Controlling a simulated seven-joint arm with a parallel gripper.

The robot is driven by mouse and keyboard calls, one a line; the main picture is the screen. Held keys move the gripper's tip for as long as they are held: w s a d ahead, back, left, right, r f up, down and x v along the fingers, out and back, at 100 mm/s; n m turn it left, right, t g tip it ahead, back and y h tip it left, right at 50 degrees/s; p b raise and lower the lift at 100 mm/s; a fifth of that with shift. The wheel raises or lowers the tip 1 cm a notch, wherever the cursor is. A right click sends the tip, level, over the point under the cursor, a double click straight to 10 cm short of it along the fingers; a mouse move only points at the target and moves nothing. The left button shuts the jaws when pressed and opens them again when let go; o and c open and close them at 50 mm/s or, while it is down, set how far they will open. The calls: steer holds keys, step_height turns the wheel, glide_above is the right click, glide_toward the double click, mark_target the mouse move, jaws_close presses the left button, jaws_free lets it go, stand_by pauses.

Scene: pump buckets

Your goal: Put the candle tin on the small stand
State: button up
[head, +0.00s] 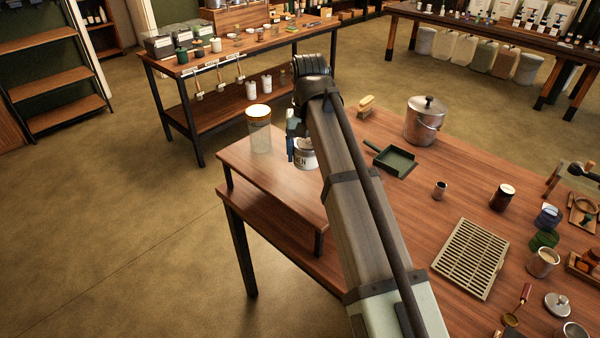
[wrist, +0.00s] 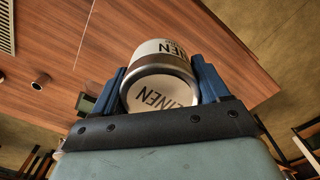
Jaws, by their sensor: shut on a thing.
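The candle tin (head: 306,158) is white with dark lettering and is partly hidden behind my arm in the head view. In the wrist view the tin (wrist: 160,80) sits between the two blue fingers of my gripper (wrist: 160,70), which are shut on its sides. In the head view my gripper (head: 293,142) is over the right part of the small stand (head: 262,172), a low wooden riser with dark legs. I cannot tell whether the tin's base touches the stand's top.
A tall glass jar (head: 259,138) with an orange-yellow lid stands on the stand, left of the tin. Right of my arm are a green dustpan (head: 393,160), a brush (head: 366,105), a lidded metal pail (head: 425,122) and a slatted tray (head: 470,258). The stand's front top is clear.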

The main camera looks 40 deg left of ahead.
mark_target(308, 142)
steer(key=shift+f, duration=4.4)
steer(key=shift+f, duration=0.1)
steer(key=o, duration=1.1)
steer(key=shift+o, duration=0.2)
step_height(308, 142, up, 12)
steer(key=shift+r, duration=0.1)
